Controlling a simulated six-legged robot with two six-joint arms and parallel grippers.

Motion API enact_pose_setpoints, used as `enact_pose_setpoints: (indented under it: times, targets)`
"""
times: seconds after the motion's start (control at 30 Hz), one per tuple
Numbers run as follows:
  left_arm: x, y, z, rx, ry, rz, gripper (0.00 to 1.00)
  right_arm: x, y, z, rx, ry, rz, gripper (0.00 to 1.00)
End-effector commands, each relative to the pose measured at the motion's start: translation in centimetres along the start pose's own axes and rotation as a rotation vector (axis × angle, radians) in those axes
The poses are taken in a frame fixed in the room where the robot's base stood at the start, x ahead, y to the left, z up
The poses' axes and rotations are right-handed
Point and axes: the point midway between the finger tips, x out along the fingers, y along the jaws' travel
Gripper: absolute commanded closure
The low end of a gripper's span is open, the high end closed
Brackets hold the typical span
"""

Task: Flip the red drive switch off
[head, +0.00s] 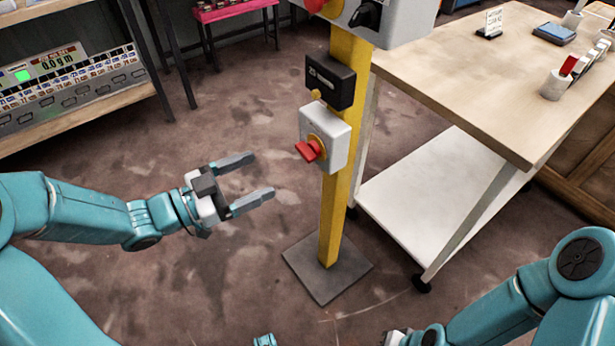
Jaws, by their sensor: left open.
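A red switch handle (308,150) sits on a yellow disc on the front of a pale grey box (339,142). The box is fixed to a yellow post (335,211). The handle points left and slightly down in the picture. My left gripper (263,176) is open and empty, to the left of the switch and a little lower in the picture. Its fingers point right toward the post and do not appear to touch the handle. Of my right arm, links show at the lower right; its fingers are not clearly visible at the bottom edge.
Above the switch are a black box (330,81) and a grey box (408,22) with a black knob, cut off by the top edge. A wheeled workbench (470,70) stands close on the right. A shelf with a panel (62,82) is at left. Open floor lies left of the post.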

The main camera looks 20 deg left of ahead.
Motion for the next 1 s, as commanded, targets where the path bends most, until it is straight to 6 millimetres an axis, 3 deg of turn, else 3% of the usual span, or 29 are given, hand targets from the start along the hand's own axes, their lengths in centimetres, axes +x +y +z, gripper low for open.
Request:
enact_pose_setpoints:
  times: [0.03, 0.2, 0.33, 0.47, 1.0]
  targets:
    - [-0.8, -0.4, 1.9, 0.024, -0.004, -0.028, 0.17, 2.3, 0.8, -0.1, 0.0, 0.0, 0.0, 1.0]
    - [-2.8, -1.6, 3.6, 0.068, -0.016, -0.095, 0.17, 5.0, 1.8, -0.1, 0.0, 0.001, 0.0, 1.0]
    - [-3.6, -2.0, 4.5, 0.075, -0.024, -0.121, 0.17, 5.9, 2.1, -0.1, 0.0, 0.001, 0.0, 1.0]
    - [-3.0, -2.2, 4.7, 0.073, -0.026, -0.124, 0.17, 6.0, 2.2, -0.2, 0.001, 0.002, 0.0, 1.0]
    - [8.8, -3.5, 5.0, 0.072, -0.024, -0.116, 0.17, 8.0, 3.3, -0.8, 0.017, 0.017, 0.002, 1.0]
